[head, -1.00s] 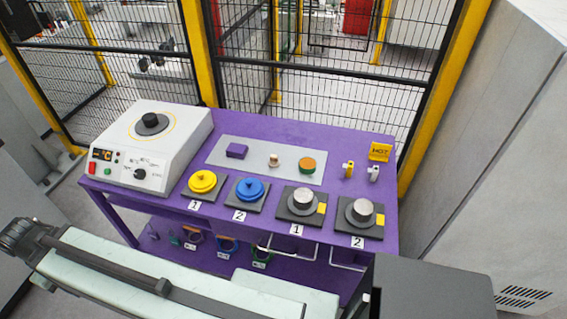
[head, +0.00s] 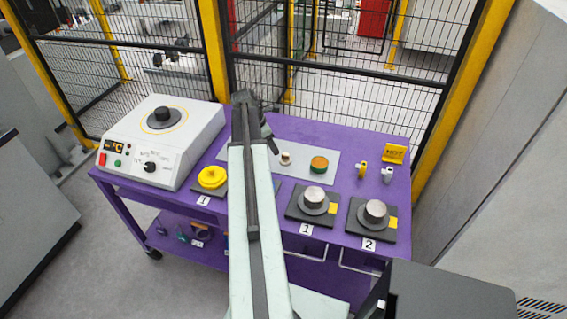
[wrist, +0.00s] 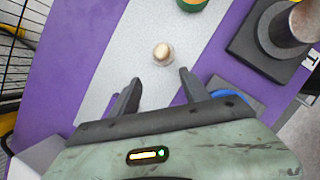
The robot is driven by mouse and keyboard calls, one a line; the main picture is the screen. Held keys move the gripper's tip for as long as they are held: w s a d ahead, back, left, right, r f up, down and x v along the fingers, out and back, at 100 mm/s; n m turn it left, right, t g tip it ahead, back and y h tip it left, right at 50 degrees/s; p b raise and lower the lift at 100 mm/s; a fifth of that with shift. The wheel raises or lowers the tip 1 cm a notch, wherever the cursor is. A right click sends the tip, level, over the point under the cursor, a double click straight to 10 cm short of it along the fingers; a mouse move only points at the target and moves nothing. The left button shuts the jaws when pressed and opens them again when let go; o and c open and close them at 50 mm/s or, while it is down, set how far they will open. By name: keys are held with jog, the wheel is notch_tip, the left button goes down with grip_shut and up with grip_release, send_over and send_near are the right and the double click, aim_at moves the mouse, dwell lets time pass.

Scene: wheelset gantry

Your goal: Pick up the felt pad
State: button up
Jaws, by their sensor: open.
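On the grey strip stand a small round cream-topped piece (head: 285,158), a green round piece with an orange-brown top (head: 319,164) and, largely hidden, a purple block. No label shows which is the felt pad. In the wrist view, the cream-topped piece (wrist: 163,53) lies ahead of the fingertips, roughly midway between them and apart from them. The green piece (wrist: 192,4) is cut off at the top edge. My gripper (wrist: 158,80) is open and empty over the strip. In the head view my arm hides the block; a dark purple edge shows at the gripper's lower left.
A mesh fence (head: 350,95) stands behind.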

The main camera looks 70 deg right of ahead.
aim_at(285, 154)
jog(key=shift+n, duration=0.3)
jog(key=s+d+f+b, duration=0.1)
jog(key=f+b, duration=0.1)
jog(key=s+d+f+b, duration=0.1)
jog(key=s+f+b, duration=0.1)
jog(key=b, duration=0.1)
jog(key=s+d+f+b, duration=0.1)
jog(key=f+b, duration=0.1)
jog(key=f, duration=0.1)
jog(key=shift+s+d+f, duration=0.1)
jog(key=shift+s+d, duration=0.05)
jog(key=shift+d, duration=0.05)
jog(key=shift+s+d+f+b, duration=0.15)
jog(key=shift+f+b, duration=0.15)
jog(key=shift+b, duration=0.1)
jog(key=shift+r, duration=0.25)
jog(key=c, duration=1)
notch_tip(285, 154, up, 10)
jog(key=p, duration=1)
